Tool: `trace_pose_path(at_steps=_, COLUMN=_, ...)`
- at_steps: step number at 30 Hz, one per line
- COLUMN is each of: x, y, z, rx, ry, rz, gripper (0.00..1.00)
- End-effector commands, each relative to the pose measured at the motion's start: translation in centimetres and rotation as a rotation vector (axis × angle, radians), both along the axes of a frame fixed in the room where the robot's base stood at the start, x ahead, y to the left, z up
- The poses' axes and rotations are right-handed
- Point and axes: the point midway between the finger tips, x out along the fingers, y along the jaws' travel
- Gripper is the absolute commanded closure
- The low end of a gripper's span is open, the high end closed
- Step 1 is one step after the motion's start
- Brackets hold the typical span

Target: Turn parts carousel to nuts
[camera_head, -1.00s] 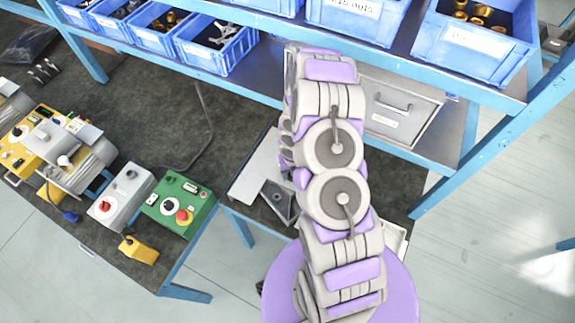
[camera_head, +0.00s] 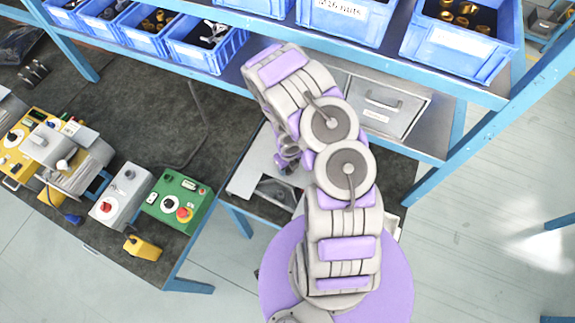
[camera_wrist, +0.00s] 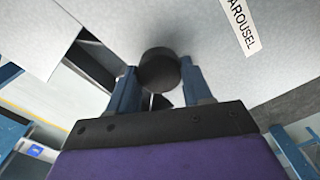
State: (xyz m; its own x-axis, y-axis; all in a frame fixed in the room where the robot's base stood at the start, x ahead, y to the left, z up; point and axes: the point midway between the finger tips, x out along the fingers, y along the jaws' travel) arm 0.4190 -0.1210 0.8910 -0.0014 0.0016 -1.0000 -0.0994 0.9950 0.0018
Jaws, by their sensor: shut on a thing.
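In the wrist view my gripper (camera_wrist: 160,88) is shut on a dark round knob (camera_wrist: 158,66), with one blue finger on each side. The knob stands on the pale grey top of the parts carousel (camera_wrist: 205,70). A label on that top (camera_wrist: 240,22) shows the letters "AROUSEL", cut by the frame edge. In the head view the carousel's pale top (camera_head: 247,180) shows left of my arm, with a dark opening near its front. My arm hides much of it there, and the gripper's hold cannot be seen. I cannot read which part faces the opening.
Blue bins (camera_head: 207,50) with metal parts line the shelf above; one label reads "M16 nuts". A grey drawer box (camera_head: 378,105) stands behind my arm. A green control box (camera_head: 176,200) and a grey one (camera_head: 121,193) sit on the bench at left.

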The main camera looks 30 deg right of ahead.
Motion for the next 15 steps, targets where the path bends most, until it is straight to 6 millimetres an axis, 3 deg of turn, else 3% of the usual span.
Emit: trace_pose_path(at_steps=15, x=0.2, y=-0.1, z=0.06, rx=-0.001, ry=-0.005, rz=0.085, gripper=1.0)
